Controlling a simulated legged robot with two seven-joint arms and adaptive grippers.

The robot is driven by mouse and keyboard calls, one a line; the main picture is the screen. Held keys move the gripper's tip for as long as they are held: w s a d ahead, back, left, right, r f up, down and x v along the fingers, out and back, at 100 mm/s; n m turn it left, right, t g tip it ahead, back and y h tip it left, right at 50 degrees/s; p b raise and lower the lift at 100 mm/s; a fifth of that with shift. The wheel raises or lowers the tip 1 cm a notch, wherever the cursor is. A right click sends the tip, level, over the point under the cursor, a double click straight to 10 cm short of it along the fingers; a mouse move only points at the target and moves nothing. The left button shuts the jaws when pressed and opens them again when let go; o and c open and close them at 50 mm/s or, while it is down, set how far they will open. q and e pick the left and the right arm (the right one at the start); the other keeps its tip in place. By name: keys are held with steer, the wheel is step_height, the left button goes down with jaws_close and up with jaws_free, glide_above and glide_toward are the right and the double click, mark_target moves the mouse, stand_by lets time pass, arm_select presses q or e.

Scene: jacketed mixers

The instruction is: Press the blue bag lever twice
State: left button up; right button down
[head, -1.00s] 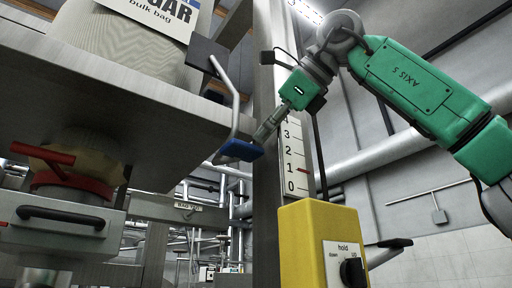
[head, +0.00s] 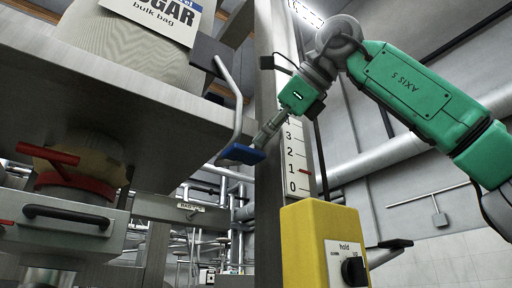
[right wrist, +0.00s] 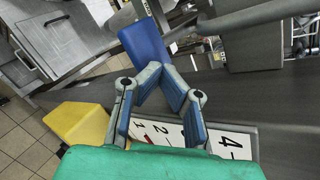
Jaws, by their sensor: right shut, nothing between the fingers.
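The blue lever pad (head: 240,155) hangs at the lower end of a bent grey rod (head: 230,90) beside the bulk bag station. My right gripper (head: 262,140) is at the pad's upper right edge, with its fingertips at or very near it; contact is hard to tell. In the right wrist view the fingers (right wrist: 154,68) are shut and empty, with their tips over the near end of the blue pad (right wrist: 143,40). The bulk bag (head: 130,40) with its sugar label stands on the platform above left. My left gripper is not in view.
A yellow box (head: 305,240) with a hold knob (head: 354,270) stands below my right gripper. A post with a numbered scale (head: 293,160) is just behind it. A red handle (head: 47,154) and a black handle (head: 65,216) are at left. Pipes fill the back.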

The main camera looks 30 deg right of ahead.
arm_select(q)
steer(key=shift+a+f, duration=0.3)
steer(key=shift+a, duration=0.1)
arm_select(e)
steer(key=shift+w+a+f, duration=0.15)
steer(key=shift+a+f, duration=0.1)
steer(key=shift+a, duration=0.45)
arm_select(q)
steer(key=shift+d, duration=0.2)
arm_select(e)
steer(key=shift+d+f, duration=0.15)
steer(key=shift+d, duration=0.2)
arm_select(q)
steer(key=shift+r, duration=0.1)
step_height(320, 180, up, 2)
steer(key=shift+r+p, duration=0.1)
steer(key=shift+p, duration=0.9)
arm_select(e)
steer(key=r, duration=0.1)
steer(key=a+r, duration=0.1)
steer(key=shift+s+a+r, duration=0.1)
steer(key=shift+s+r, duration=0.25)
steer(key=shift+s, duration=0.05)
